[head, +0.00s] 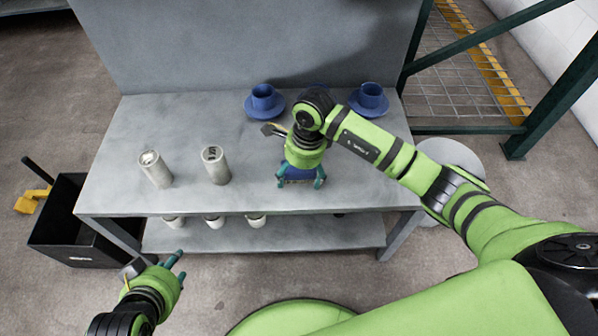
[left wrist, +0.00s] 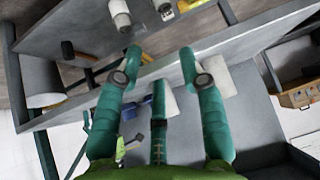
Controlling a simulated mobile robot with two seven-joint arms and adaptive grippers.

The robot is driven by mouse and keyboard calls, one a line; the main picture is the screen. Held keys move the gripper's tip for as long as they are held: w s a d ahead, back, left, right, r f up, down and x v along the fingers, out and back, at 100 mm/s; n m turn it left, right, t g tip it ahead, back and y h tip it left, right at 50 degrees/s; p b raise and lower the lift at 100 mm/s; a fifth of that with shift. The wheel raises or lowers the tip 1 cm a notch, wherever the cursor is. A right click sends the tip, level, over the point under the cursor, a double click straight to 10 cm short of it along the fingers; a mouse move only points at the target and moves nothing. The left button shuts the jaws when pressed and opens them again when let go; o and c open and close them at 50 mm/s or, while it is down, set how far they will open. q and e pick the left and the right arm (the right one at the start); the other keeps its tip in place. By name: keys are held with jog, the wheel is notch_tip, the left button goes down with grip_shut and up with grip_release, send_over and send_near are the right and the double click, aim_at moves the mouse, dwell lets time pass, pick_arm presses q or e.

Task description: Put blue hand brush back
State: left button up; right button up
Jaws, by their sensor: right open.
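A blue object (head: 299,172), which looks like the blue hand brush, is on the grey table near its front edge. My right gripper (head: 301,182) is directly over it, pointing down with its teal fingers open around the blue part. The gripper hides most of the object, and I cannot tell whether the fingers touch it. My left gripper (head: 172,262) is open and empty, low in front of the table's front left corner. Its spread teal fingers show in the left wrist view (left wrist: 160,85).
A black bin (head: 75,220) stands left. Green rack posts (head: 560,100) stand right.

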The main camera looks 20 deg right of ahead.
jog(key=r, duration=0.1)
jog(key=r+p, duration=0.1)
jog(key=r, duration=0.3)
jog(key=shift+d+r+p, duration=0.1)
jog(key=shift+d+p, duration=0.2)
pick_arm(q)
jog(key=s+a+f+g+y+p, duration=0.1)
jog(key=s+a+f+g, duration=0.1)
jog(key=s+f+g, duration=0.2)
notch_tip(320, 180, down, 4)
jog(key=shift+s+a+r+g, duration=0.15)
jog(key=shift+s+g, duration=0.25)
jog(key=shift+s, duration=0.75)
pick_arm(e)
notch_tip(320, 180, up, 7)
jog(key=shift+s+d, duration=0.2)
jog(key=shift+d, duration=0.2)
